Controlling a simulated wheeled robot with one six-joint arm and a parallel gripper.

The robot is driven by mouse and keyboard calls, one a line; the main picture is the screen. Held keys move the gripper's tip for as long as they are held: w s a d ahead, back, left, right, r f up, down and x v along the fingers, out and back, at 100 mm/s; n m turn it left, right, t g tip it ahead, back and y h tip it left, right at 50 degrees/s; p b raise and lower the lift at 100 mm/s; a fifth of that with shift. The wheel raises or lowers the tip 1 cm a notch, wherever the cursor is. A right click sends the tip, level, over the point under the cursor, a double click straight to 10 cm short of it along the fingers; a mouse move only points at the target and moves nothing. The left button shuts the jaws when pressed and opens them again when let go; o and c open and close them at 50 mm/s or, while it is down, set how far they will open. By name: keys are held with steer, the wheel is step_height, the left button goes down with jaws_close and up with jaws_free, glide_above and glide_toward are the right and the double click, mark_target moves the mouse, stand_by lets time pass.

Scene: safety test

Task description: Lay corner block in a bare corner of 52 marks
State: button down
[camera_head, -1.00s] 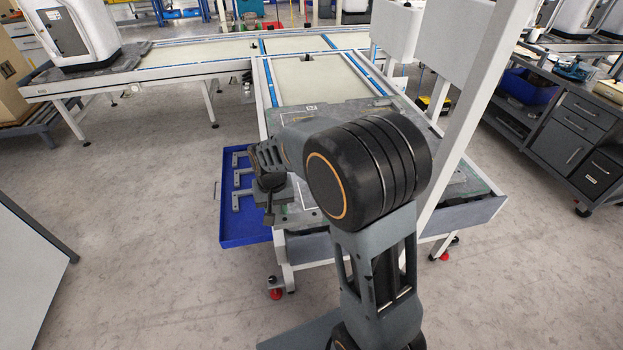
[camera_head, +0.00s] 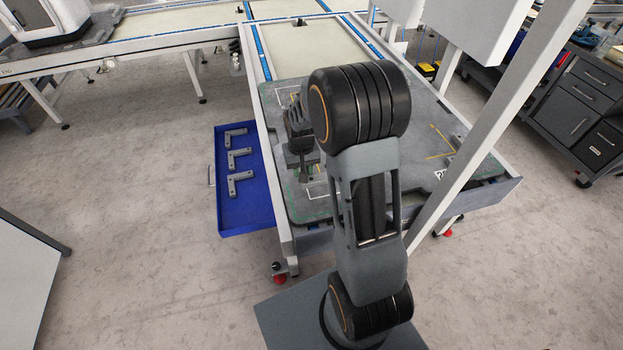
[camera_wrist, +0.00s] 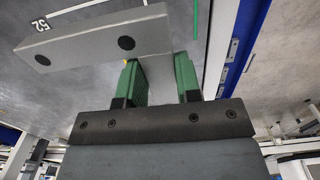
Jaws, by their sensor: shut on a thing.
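A grey corner block (camera_wrist: 100,40) with dark round holes is at the green fingertips of my gripper (camera_wrist: 160,80) in the wrist view. My gripper is shut on it. A white label "52" (camera_wrist: 40,25) is on the grey surface just beyond the block's far left end. A white line and a green line also show there, beside the block. In the head view my gripper (camera_head: 304,176) hangs over the left part of the grey board (camera_head: 400,110), near white corner lines (camera_head: 320,191). My arm hides much of the board, and the block's height above it is unclear.
A blue drawer (camera_head: 245,216) at the board's left holds three grey L-shaped blocks (camera_head: 240,182). Yellow lines (camera_head: 440,140) mark the board's right part. A pale upright post (camera_head: 480,140) stands at the right. A conveyor (camera_head: 290,40) lies behind; floor at left is clear.

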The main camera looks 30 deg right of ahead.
steer(key=shift+w+d+f, duration=0.2)
steer(key=shift+d+f, duration=1.15)
steer(key=shift+f, duration=0.3)
steer(key=shift+d+f+b, duration=0.15)
steer(key=shift+f+b, duration=0.3)
steer(key=shift+f, duration=1.25)
steer(key=shift+f, duration=0.15)
steer(key=c, duration=0.8)
jaws_free()
